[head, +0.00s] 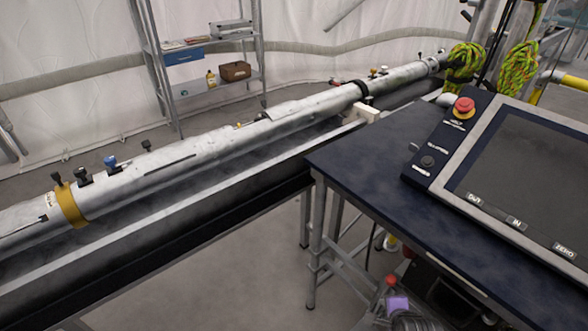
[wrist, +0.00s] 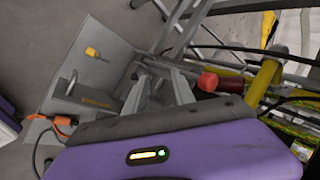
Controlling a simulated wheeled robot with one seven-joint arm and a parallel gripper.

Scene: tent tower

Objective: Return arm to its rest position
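My gripper (wrist: 160,82) shows in the wrist view beyond the purple wrist housing with its small lit indicator. Its two grey fingers stand apart, and I see nothing held between them. A red-ended cylinder (wrist: 208,82) lies just right of the fingers; I cannot tell if it touches them. In the head view only a small purple and grey part, which looks like my arm, shows low at the bottom right, below the dark table. The gripper itself cannot be made out there.
A long metal tube (head: 190,160) on a dark rail crosses the head view. The dark table (head: 365,155) carries a control panel (head: 535,165) with a red button (head: 464,106). A shelf rack (head: 205,40) stands behind. In the wrist view, a grey panel (wrist: 110,55) and yellow pipe (wrist: 262,82) are close.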

